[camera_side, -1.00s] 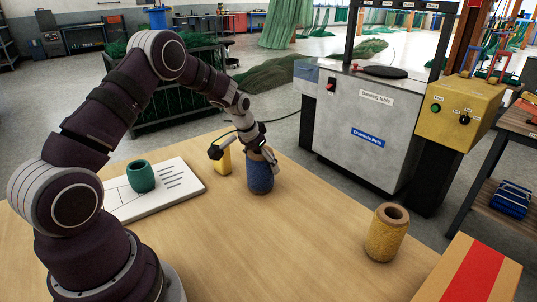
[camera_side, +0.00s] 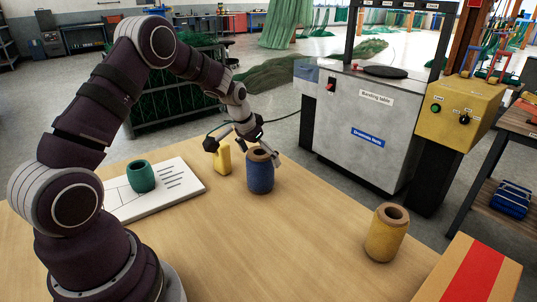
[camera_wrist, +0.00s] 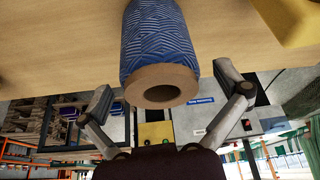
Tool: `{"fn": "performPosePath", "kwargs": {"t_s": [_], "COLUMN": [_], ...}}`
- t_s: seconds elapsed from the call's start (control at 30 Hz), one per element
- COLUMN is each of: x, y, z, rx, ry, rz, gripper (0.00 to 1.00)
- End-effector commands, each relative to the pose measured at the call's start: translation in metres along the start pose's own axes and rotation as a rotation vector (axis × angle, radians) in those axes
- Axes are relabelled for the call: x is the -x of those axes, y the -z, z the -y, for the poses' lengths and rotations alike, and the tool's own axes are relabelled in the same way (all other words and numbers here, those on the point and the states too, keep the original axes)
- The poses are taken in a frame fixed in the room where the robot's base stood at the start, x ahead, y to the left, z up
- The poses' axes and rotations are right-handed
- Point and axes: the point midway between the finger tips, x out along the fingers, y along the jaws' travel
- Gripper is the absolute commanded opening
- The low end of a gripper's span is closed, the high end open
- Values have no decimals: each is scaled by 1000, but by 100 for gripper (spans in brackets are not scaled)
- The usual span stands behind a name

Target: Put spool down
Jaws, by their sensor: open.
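The blue spool (camera_side: 260,173) stands upright on the table, with its tan core showing at the top. It also shows large in the wrist view (camera_wrist: 158,45), its hollow core end toward the camera. My gripper (camera_side: 254,152) is just above the spool's top in the side view. In the wrist view my gripper's fingers (camera_wrist: 165,85) are spread wide on either side of the spool's core end, with gaps between, and hold nothing.
A yellow container (camera_side: 223,160) stands close left of the blue spool. A green spool (camera_side: 141,177) stands on a white board (camera_side: 178,193) farther left. A yellow spool (camera_side: 386,233) and a cardboard box (camera_side: 436,275) are at the right. The table's middle front is clear.

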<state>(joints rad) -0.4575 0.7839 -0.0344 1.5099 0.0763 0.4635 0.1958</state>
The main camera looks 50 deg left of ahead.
Motion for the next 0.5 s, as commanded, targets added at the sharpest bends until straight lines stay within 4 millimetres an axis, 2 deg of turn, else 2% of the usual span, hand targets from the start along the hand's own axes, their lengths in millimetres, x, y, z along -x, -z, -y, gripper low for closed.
{"fn": "performPosePath", "kwargs": {"t_s": [0.3,0.5], "x": [76,99], "y": [1,-1], "z": [0,-2], "rx": [1,-2], "ry": [2,1], "rz": [-6,-3], "gripper": [98,98]}}
